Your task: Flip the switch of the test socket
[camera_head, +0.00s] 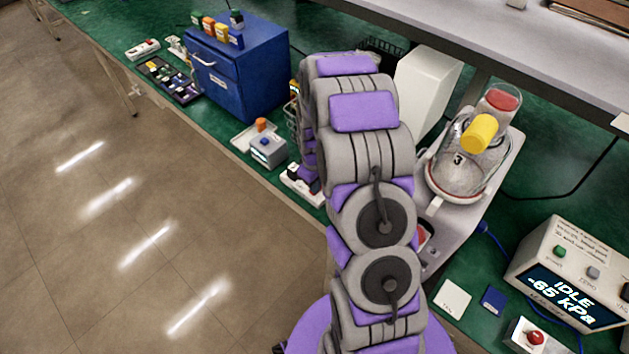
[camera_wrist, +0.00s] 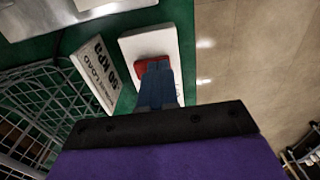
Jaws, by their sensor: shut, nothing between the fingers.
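The test socket appears to be the white block (camera_wrist: 178,45) with a red rocker switch (camera_wrist: 141,71) in the wrist view. It lies at the edge of the green bench top. My gripper (camera_wrist: 155,66) is shut and empty, its blue-grey fingertips over the right part of the red switch. The fingers hide part of the switch, and I cannot tell whether they press it or which way it is tipped.
A white card (camera_wrist: 98,75) reading "50 KPA" and a wire basket (camera_wrist: 40,110) lie left of the socket in the wrist view. The floor (camera_wrist: 240,70) is right of it. In the head view a grey box with a blue button (camera_head: 268,150) and a blue drawer cabinet (camera_head: 240,75) stand left of my arm.

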